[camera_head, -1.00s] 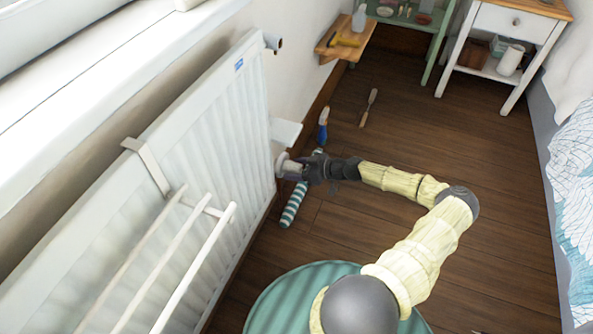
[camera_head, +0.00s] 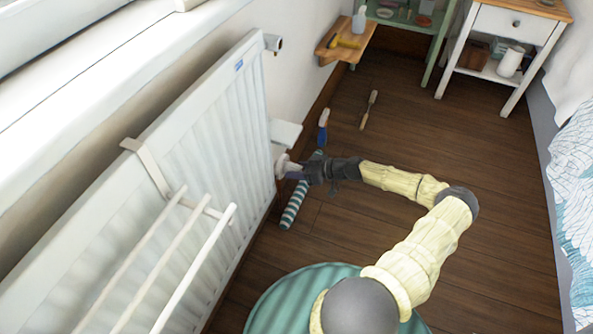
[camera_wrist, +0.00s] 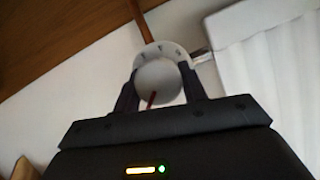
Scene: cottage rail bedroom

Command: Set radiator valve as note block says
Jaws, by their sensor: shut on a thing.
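The radiator valve (camera_head: 282,165) is a pale round knob low at the right end of the white radiator (camera_head: 215,115). My gripper (camera_head: 298,170) is shut on the knob from the right. In the wrist view the knob (camera_wrist: 158,80) sits between the two dark fingers of my gripper (camera_wrist: 157,88). A dark red pointer line (camera_wrist: 151,99) is on the knob, near its lower edge. A pale ring (camera_wrist: 165,50) with small dark marks arcs above the knob; the marks are too blurred to read. I cannot make out a note block with readable writing.
A small white ledge (camera_head: 286,133) juts out just above the valve. A striped roll (camera_head: 294,205), a blue-handled tool (camera_head: 323,127) and a wooden-handled tool (camera_head: 369,110) lie on the floor. A white rack (camera_head: 180,255) hangs on the radiator.

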